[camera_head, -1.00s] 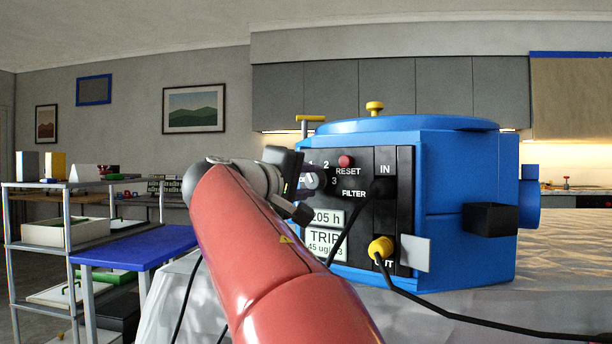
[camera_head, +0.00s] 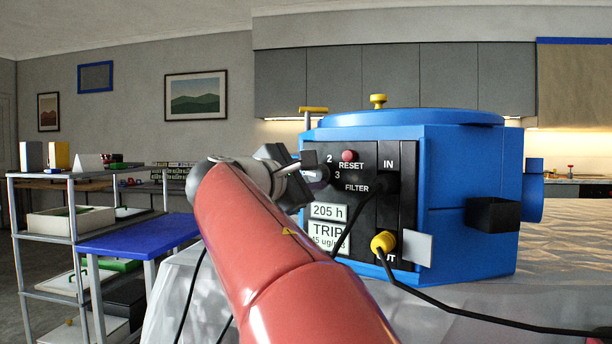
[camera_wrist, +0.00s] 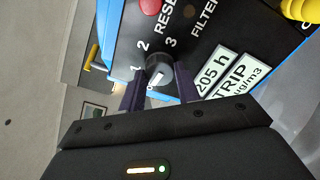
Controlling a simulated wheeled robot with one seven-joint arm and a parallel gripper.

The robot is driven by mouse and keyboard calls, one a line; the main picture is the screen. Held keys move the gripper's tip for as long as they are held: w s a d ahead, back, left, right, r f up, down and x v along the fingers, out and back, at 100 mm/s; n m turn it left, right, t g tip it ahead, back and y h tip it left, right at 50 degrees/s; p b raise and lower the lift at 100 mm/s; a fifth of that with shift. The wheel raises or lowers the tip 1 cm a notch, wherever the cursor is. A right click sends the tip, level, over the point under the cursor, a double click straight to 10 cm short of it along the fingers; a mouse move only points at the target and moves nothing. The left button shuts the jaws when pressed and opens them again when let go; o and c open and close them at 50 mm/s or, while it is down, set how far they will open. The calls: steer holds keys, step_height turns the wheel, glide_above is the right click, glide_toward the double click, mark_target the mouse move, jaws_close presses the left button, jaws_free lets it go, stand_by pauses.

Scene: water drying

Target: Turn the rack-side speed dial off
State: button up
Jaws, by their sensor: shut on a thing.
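The speed dial (camera_wrist: 160,68) is a dark round knob with a white mark, on the black panel of the blue machine (camera_head: 465,160). The numbers 1, 2 and 3 are printed around it. My gripper (camera_wrist: 159,86) is shut on the dial, one finger on each side in the wrist view. In the head view my gripper (camera_head: 305,170) is at the panel's upper left, covering part of the dial and the number 1. The exact setting that the mark points to cannot be told.
A red RESET button (camera_head: 349,155) sits just above right of the dial. A black cable (camera_head: 352,215) runs from the IN port, and a yellow plug (camera_head: 383,242) is at OUT. A blue-topped table (camera_head: 140,236) and a shelf rack (camera_head: 50,255) stand left.

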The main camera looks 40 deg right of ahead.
steer(key=shift+n, duration=0.9)
steer(key=shift+f, duration=0.1)
steer(key=o, duration=1)
steer(key=shift+c, duration=0.2)
steer(key=v, duration=0.8)
steer(key=shift+b, duration=0.45)
